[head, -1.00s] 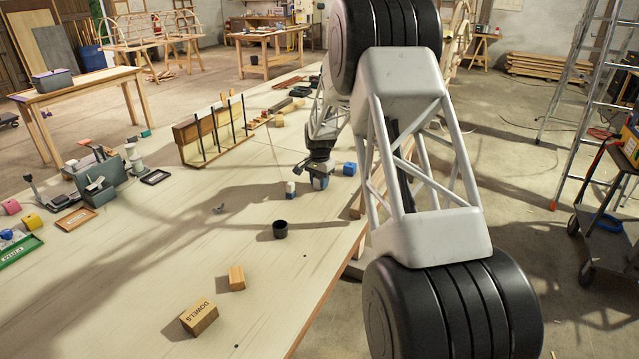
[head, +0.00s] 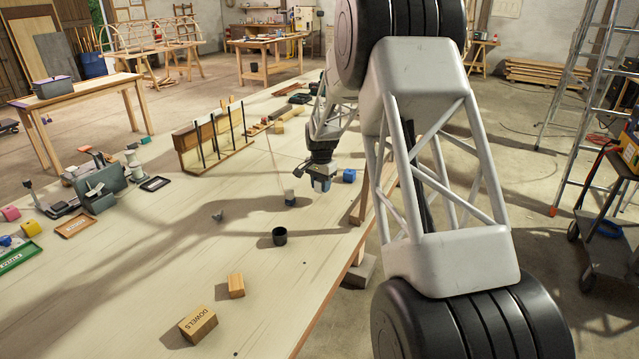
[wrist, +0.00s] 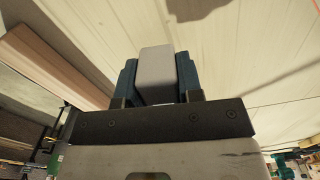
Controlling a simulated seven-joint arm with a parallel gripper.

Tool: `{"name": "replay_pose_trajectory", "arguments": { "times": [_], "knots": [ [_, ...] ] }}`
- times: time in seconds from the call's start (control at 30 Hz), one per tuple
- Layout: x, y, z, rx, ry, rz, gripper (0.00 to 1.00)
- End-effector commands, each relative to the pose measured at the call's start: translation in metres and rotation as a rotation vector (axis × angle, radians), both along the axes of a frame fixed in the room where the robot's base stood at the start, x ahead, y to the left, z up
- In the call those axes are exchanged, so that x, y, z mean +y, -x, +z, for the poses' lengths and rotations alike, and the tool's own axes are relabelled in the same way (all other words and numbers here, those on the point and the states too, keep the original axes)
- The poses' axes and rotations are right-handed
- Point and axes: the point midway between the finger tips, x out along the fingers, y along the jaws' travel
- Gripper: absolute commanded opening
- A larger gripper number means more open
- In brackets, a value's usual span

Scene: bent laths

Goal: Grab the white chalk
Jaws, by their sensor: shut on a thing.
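My gripper (head: 321,184) hangs over the right part of the long table, beyond the black cup. In the wrist view my gripper (wrist: 158,80) is shut on a pale, blocky piece, the white chalk (wrist: 158,72), which sits between its two blue fingers. In the head view the chalk is mostly hidden by the fingers. A shadow lies on the pale tabletop near the fingers in the wrist view.
A small greyish block (head: 289,197) stands just left of my gripper and a blue cube (head: 349,176) just right. The black cup (head: 279,236), an orange wood block (head: 236,286) and the DOWELS block (head: 198,325) stand nearer. The table's middle is mostly clear.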

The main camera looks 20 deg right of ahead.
Motion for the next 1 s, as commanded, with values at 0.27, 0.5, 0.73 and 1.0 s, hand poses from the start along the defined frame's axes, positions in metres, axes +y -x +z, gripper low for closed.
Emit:
{"name": "replay_pose_trajectory", "arguments": {
  "times": [0.27,0.5,0.73,1.0],
  "knots": [
    [0.007,0.045,0.004,0.000,0.000,0.000,0.09],
    [0.012,0.080,0.007,0.001,0.000,0.000,0.09],
    [0.016,0.105,0.010,0.000,0.000,0.000,0.09],
    [0.018,0.118,0.010,0.001,0.000,0.000,0.09]
  ]
}}
